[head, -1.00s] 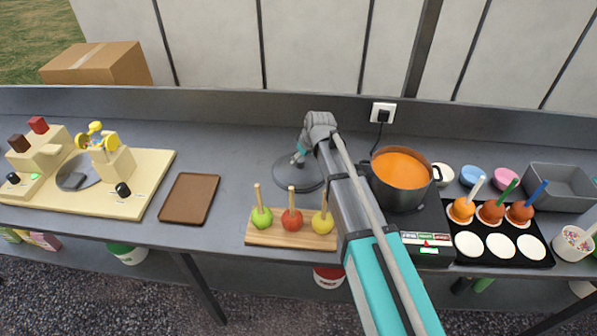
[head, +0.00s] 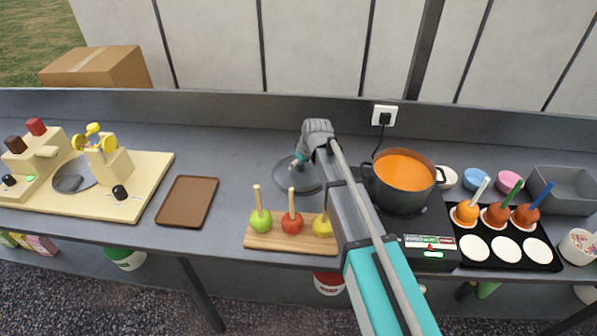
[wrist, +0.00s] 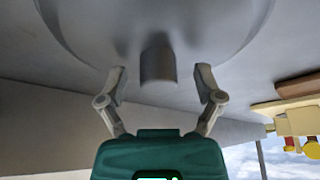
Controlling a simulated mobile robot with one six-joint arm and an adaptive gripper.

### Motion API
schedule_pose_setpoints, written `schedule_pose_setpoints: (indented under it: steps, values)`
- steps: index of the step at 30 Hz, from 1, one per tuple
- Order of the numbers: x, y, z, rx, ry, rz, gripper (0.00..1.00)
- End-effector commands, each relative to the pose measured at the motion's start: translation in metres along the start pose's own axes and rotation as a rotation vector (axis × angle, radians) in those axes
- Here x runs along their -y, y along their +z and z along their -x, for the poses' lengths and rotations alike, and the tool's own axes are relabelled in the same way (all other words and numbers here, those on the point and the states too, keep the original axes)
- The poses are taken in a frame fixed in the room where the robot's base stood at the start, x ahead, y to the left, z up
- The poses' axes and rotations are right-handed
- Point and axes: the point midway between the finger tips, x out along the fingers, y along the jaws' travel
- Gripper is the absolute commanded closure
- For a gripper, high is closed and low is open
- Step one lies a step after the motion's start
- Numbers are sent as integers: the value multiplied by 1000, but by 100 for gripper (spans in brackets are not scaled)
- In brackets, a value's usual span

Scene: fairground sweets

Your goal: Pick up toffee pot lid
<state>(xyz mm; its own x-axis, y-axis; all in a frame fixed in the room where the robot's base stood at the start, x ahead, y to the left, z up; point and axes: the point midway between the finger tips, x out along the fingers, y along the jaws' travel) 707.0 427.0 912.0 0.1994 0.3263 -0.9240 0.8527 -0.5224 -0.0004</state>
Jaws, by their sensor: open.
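The toffee pot lid (head: 285,178) is a grey round disc lying on the grey counter, left of the pot. My gripper (head: 297,163) is over the lid, and my arm hides part of that area. In the wrist view the lid (wrist: 220,30) fills the top, with its short grey knob (wrist: 158,66) in the middle. My gripper (wrist: 160,80) is open, one finger on each side of the knob, with a gap showing on both sides.
The toffee pot (head: 403,172), full of orange toffee, stands on a black hob to the right. A wooden board (head: 262,243) with apples on sticks is in front of the lid. A brown tray (head: 187,201) lies left, with bare counter between it and the lid.

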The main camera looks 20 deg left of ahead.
Motion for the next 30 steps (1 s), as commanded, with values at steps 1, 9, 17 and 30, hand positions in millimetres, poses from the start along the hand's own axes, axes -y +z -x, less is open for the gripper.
schedule_pose_setpoints:
  steps: [1, 9, 17, 30]
  values:
    - [0, 0, 0, 0, 0, 0, 15]
    - [0, 0, 0, 0, 0, 0, 63]
    - [0, 0, 0, 0, 0, -1, 100]
    - [-1, -1, 4, 0, 0, -1, 100]
